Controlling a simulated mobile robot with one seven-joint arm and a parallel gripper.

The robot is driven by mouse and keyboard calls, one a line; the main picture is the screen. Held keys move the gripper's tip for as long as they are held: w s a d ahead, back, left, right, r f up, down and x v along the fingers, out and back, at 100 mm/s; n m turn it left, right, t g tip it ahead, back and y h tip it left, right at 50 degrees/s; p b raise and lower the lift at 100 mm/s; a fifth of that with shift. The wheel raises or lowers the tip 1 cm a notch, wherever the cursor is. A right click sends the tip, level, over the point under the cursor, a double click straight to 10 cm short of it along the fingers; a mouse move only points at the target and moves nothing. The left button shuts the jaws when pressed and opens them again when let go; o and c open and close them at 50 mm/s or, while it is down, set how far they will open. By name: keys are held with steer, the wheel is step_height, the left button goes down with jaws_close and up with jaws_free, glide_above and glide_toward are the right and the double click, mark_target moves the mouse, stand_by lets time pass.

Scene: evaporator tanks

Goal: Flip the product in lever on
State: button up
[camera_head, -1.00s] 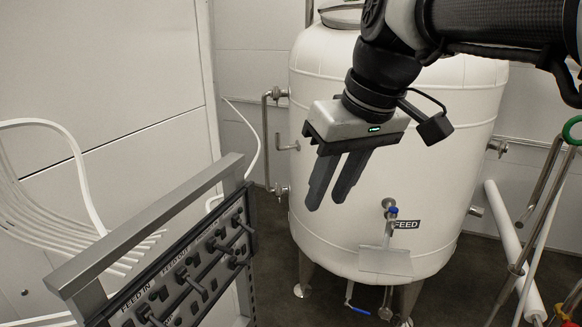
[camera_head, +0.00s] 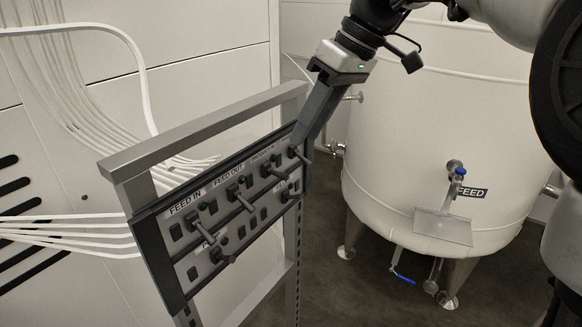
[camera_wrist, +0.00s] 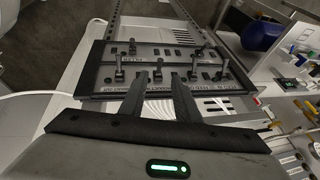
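The dark lever panel (camera_head: 222,225) stands tilted on a grey metal frame, its upper row labelled FEED IN, FEED OUT and a blurred label that seems to read PRODUCT IN. The lever under that third label (camera_head: 277,168) sticks out from the panel. My gripper (camera_head: 299,142) points down at the panel's upper right end, its fingers overlapping in the head view. In the wrist view the panel is upside down. My fingers (camera_wrist: 157,77) are apart there, with a lever (camera_wrist: 157,73) just beyond the gap between the tips. Contact cannot be told.
Neighbouring levers stand close by, including the FEED OUT lever (camera_head: 241,196) and FEED IN lever (camera_head: 196,217). The frame's top bar (camera_head: 205,128) runs just behind my fingers. A white FEED tank (camera_head: 430,130) stands to the right. White pipes (camera_head: 75,235) run behind the panel at left.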

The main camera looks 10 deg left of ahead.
mark_target(278, 174)
steer(key=b+x, duration=0.1)
steer(key=x, duration=0.8)
